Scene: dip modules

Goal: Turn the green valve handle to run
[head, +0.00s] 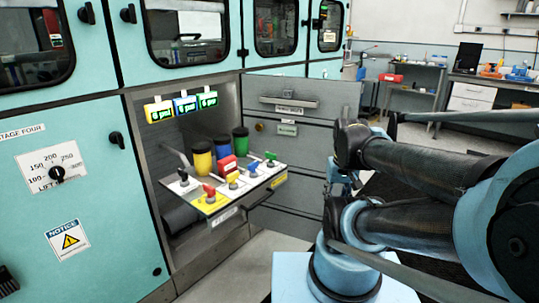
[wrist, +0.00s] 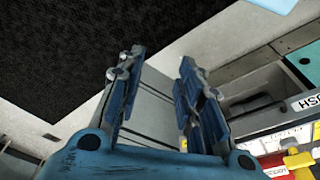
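The green valve handle (head: 271,157) stands at the right end of a row of small valves on the pulled-out shelf (head: 263,193) in the head view. Blue, yellow, red and black handles stand to its left. I cannot read its marked positions. My gripper's two blue fingers (wrist: 159,82) are apart with nothing between them in the wrist view. I cannot identify the green handle in the wrist view.
Yellow (head: 201,160), blue (head: 222,147) and green (head: 240,142) cylinders stand behind the valves. Lit displays (head: 184,104) hang above. A grey drawer front (head: 310,130) stands right of the recess. Open floor (head: 240,270) lies before the shelf.

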